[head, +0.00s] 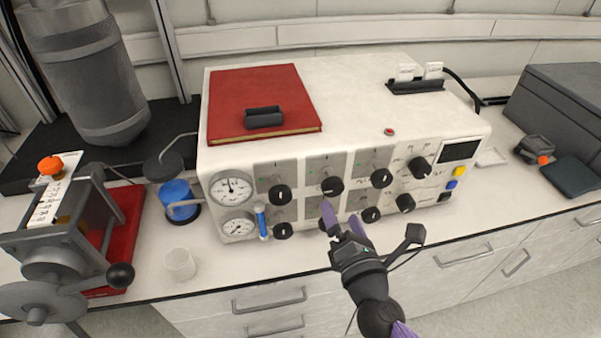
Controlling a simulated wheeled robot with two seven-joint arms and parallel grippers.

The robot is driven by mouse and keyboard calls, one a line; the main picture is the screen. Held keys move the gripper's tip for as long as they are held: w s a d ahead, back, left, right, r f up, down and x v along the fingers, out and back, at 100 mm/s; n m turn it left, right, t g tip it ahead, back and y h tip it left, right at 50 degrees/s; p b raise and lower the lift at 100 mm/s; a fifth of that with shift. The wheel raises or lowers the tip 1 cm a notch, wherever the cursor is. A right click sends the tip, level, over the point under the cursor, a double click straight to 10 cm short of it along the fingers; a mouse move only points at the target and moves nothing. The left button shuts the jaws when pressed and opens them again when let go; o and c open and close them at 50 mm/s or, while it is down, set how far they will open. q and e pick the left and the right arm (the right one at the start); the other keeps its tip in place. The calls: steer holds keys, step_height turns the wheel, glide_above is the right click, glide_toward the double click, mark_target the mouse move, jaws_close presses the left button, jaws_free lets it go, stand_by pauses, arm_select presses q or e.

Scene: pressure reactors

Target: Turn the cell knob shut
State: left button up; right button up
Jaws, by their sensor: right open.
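The white reactor control box (360,95) stands on the bench with several black knobs on its front panel. The upper row has a left knob (279,194), a middle knob (332,186) and a right knob (381,178). The lower row has a left knob (283,230) and a right knob (371,214). I cannot tell which is the cell knob, as the labels are too small. My right gripper (341,213) is open in front of the lower middle panel, its purple fingers pointing at it and hiding part of it. My left gripper is out of view.
Two gauges (232,188) and a blue-topped valve (262,222) sit at the panel's left. A red book (265,95) lies on the box. A clear beaker (180,264) and a crank device (55,245) stand left. A grey case (560,105) stands right.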

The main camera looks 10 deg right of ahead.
mark_target(334, 191)
steer(key=w, duration=0.9)
steer(key=shift+w+d+f, duration=0.1)
steer(key=shift+w+f, duration=0.05)
steer(key=shift+w, duration=0.25)
steer(key=shift+c, duration=1.3)
steer(key=c, duration=1)
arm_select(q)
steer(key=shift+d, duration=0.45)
